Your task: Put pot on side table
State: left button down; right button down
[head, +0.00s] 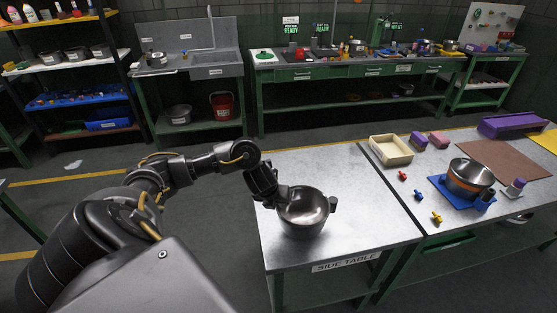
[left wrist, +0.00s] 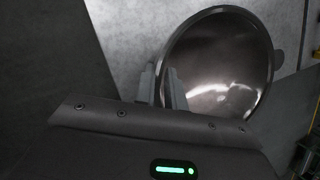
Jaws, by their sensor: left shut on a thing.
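A shiny steel pot (head: 303,212) is at the side table (head: 340,178), over its front left part near the left edge. It looks upright; I cannot tell whether its base touches the tabletop. My left gripper (head: 278,196) is at the pot's left side, shut on its rim or handle. In the left wrist view the fingers (left wrist: 161,88) meet the near wall of the pot (left wrist: 220,70), whose empty inside shows. My right gripper is not in view.
A worktable on the right holds a second pot (head: 468,178) on a blue mat (head: 441,184), a wooden tray (head: 391,151), colored pegs and purple blocks. Back benches and a left shelf stand farther off. The side table is otherwise clear.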

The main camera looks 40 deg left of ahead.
pick_arm(q)
jog(key=shift+w+f, duration=0.2)
jog(key=shift+f, duration=1.55)
jog(key=c, duration=1.5)
grip_release()
jog(key=shift+o, duration=0.2)
